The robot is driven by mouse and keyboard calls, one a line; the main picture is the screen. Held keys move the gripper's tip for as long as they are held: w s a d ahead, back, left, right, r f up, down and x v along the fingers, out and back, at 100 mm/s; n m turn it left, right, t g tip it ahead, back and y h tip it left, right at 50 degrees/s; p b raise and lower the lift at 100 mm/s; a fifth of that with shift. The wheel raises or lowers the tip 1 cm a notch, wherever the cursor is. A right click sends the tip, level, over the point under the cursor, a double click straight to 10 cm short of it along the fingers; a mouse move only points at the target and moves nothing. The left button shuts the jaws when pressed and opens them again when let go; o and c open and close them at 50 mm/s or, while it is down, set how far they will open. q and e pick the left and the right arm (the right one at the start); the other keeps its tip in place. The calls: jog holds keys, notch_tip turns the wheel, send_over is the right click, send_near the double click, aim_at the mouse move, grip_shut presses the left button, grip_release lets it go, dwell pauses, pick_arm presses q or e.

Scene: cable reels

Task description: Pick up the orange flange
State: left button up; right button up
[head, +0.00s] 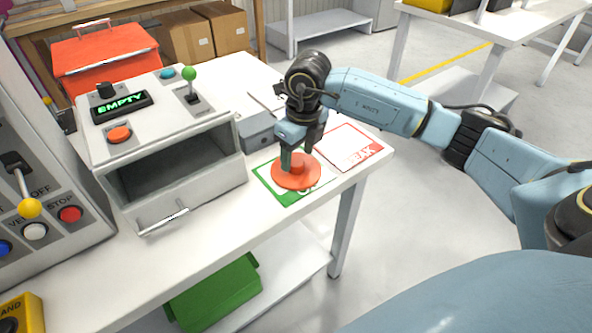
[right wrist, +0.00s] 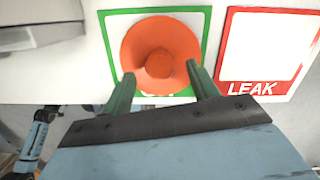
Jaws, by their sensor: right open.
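The orange flange (head: 297,176) is a round disc with a raised hub. It lies on the green-bordered card (head: 275,190) on the white table. In the right wrist view the flange (right wrist: 161,57) sits inside the green frame (right wrist: 107,28), covering most of its lettering. My right gripper (head: 299,158) is over the flange and pointing down. Its green fingers are open, one on each side of the flange's near part in the right wrist view (right wrist: 160,82). I cannot tell whether they touch it. My left gripper is not in view.
A red-bordered LEAK card (right wrist: 262,50) lies right of the green one. A grey box (head: 258,131) and a machine reading EMPTY, with an open chamber (head: 170,170), stand left of the flange. The table's right edge is close by. A green bin (head: 215,290) sits below.

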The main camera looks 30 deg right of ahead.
notch_tip(320, 180, down, 2)
jog(key=shift+w+f, duration=0.1)
jog(key=shift+f, duration=0.15)
jog(key=c, duration=1.1)
